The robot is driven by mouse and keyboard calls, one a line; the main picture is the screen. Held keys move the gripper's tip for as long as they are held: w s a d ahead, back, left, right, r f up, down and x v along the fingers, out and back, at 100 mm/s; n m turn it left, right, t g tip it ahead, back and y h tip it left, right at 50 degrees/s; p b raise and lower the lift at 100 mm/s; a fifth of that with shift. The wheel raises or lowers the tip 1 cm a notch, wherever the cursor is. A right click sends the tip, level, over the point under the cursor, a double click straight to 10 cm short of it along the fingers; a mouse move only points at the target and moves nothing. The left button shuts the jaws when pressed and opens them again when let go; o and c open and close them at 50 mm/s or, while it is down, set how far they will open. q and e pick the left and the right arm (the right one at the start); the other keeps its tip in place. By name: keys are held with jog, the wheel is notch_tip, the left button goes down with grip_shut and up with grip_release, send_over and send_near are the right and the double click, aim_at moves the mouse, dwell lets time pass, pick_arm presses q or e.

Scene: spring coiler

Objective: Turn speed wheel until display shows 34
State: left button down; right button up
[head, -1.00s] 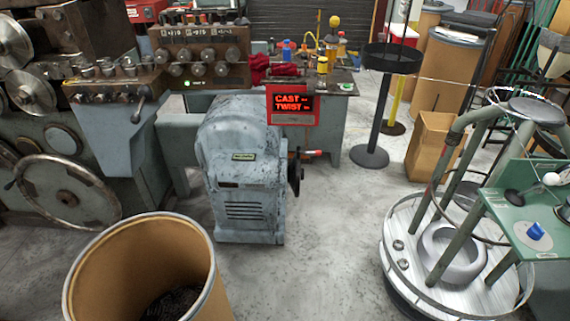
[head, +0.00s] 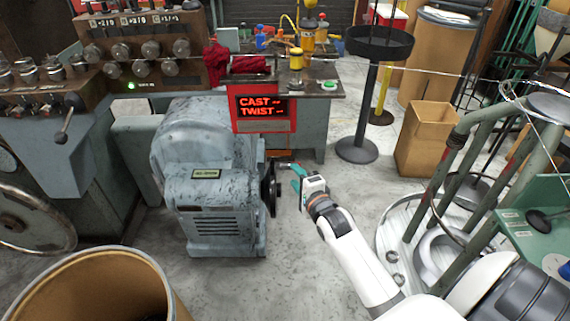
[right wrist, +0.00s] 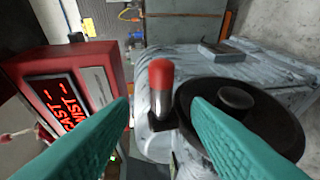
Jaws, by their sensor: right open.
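The speed wheel (head: 268,190) is a dark handwheel on the right side of the grey machine housing; the right wrist view shows its black disc (right wrist: 272,118) and a red-tipped crank handle (right wrist: 161,80). The red display box (head: 263,126) above it has orange text reading CAST and TWIST; the values after the words are too small to read, and in the right wrist view the display (right wrist: 60,108) is tilted. My right gripper (head: 289,177) is open with teal fingers just right of the wheel. In the right wrist view the handle shows between the fingers (right wrist: 160,101), beyond them. My left gripper is out of view.
A cardboard drum (head: 90,285) stands at the lower left. A round wire stand (head: 400,225) with green legs is at the right. A black pedestal stand (head: 366,110) and an open cardboard box (head: 425,140) are behind.

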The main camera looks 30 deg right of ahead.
aim_at(285, 163)
jog(key=x, duration=0.8)
jog(key=shift+w+f+b, duration=0.15)
jog(key=shift+b, duration=0.15)
grip_shut()
